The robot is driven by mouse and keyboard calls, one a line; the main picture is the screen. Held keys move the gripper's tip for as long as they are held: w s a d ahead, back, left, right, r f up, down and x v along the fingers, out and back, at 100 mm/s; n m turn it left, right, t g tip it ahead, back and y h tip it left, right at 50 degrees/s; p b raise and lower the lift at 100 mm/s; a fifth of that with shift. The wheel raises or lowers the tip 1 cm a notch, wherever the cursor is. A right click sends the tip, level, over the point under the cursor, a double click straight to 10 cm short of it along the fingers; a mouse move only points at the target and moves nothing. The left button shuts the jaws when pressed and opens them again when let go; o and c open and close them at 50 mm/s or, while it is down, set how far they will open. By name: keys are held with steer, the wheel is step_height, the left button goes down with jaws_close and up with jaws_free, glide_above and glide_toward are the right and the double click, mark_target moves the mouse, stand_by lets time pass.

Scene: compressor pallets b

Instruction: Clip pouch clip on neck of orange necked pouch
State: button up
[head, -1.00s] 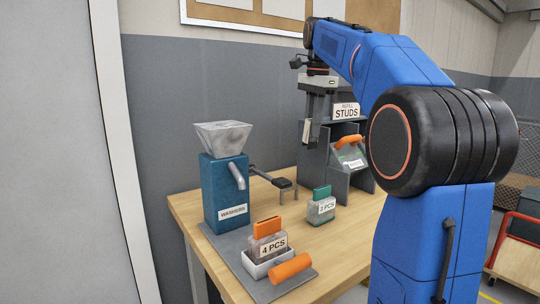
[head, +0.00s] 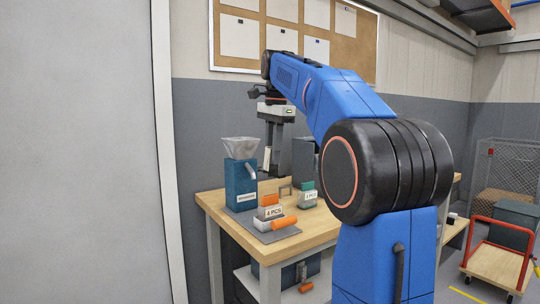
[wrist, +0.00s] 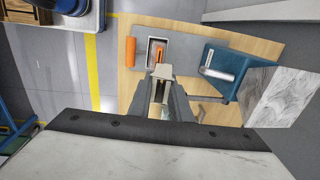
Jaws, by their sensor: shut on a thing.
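The orange-necked pouch (head: 271,212), labelled 4 PCS, stands in a white tray on a grey mat at the table's front left; its orange neck also shows in the wrist view (wrist: 158,56). My gripper (head: 272,150) hangs above the table, behind and higher than the pouch in the head view. It is shut on a pale, slim thing that looks like the pouch clip (head: 267,159). The held clip also shows at the fingertips in the wrist view (wrist: 163,71), apart from the pouch. Its far side is hidden.
A blue washers dispenser (head: 240,187) with a clear hopper stands left of the pouch. A green-necked pouch (head: 308,195) stands to the right. A grey studs rack is mostly behind my arm.

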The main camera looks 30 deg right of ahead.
mark_target(273, 169)
steer(key=shift+a, duration=0.2)
steer(key=shift+f, duration=3.15)
steer(key=shift+f, duration=0.85)
steer(key=shift+o, duration=0.6)
steer(key=shift+o, duration=0.7)
stand_by(0.5)
steer(key=o, duration=0.7)
steer(key=shift+c, duration=0.2)
